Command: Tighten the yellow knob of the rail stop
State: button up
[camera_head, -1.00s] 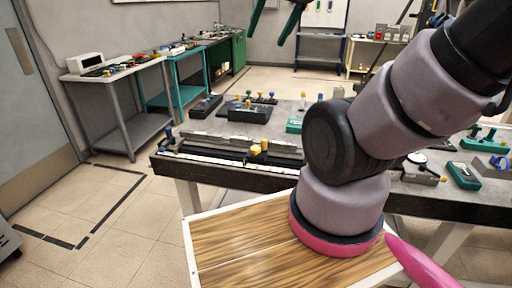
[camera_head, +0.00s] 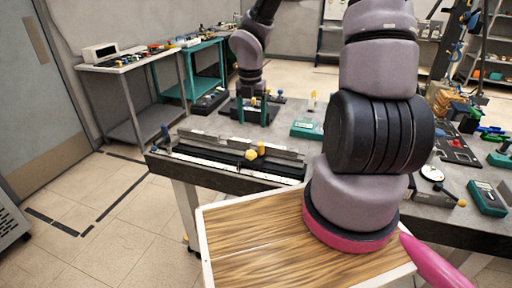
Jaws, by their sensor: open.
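The rail stop (camera_head: 256,163) is a dark block on the rail (camera_head: 215,155) near the front edge of the workbench. Its yellow knob (camera_head: 251,155) faces front, with a second yellow part (camera_head: 261,149) just right of it; I cannot tell clearly how they join. My gripper (camera_head: 253,114) points down with its teal fingers apart and nothing seen between them. In the picture it shows above and behind the rail stop, apart from the knob. How high it is over the bench is hard to tell.
My arm hides the middle of the workbench. A teal block (camera_head: 307,130) lies right of my gripper. A blue-knobbed post (camera_head: 165,133) stands at the rail's left end. A gauge (camera_head: 432,174) and a teal fixture (camera_head: 487,198) lie at right.

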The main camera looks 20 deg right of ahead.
aim_at(251, 153)
jog(key=f, duration=0.4)
jog(key=f+n, duration=0.1)
jog(key=f, duration=0.3)
jog(key=f+n, duration=0.1)
jog(key=f, duration=0.3)
jog(key=shift+w+a+f, duration=0.2)
jog(key=shift+a+f, duration=0.05)
jog(key=shift+a, duration=0.05)
grip_shut()
